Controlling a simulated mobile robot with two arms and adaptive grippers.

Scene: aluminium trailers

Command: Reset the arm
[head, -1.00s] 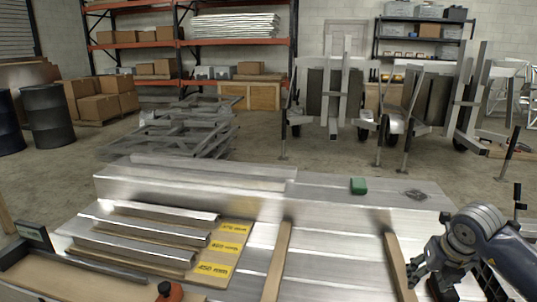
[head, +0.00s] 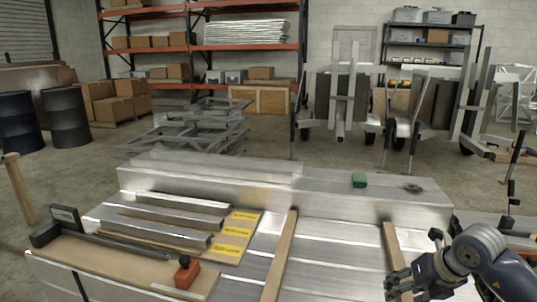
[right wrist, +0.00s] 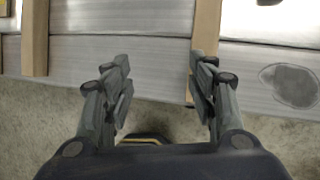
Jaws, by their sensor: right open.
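My right arm comes in at the lower right of the head view. Its gripper (head: 398,284) is partly cut by the lower edge and hangs near the front of the aluminium bed, beside the right wooden strip (head: 389,245). In the right wrist view my right gripper (right wrist: 160,90) is open and empty. Its two fingers stand well apart, with bare metal and grey floor beyond them. The right finger overlaps a wooden strip (right wrist: 206,40) in the picture; I cannot tell if they touch. My left gripper is not in view.
Several aluminium profiles (head: 160,224) lie on a board with yellow length labels (head: 234,232) at left. A red-orange device (head: 187,270) stands on a wooden bench (head: 120,268) in front. A green block (head: 359,180) lies on the raised ledge. Trailers stand behind.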

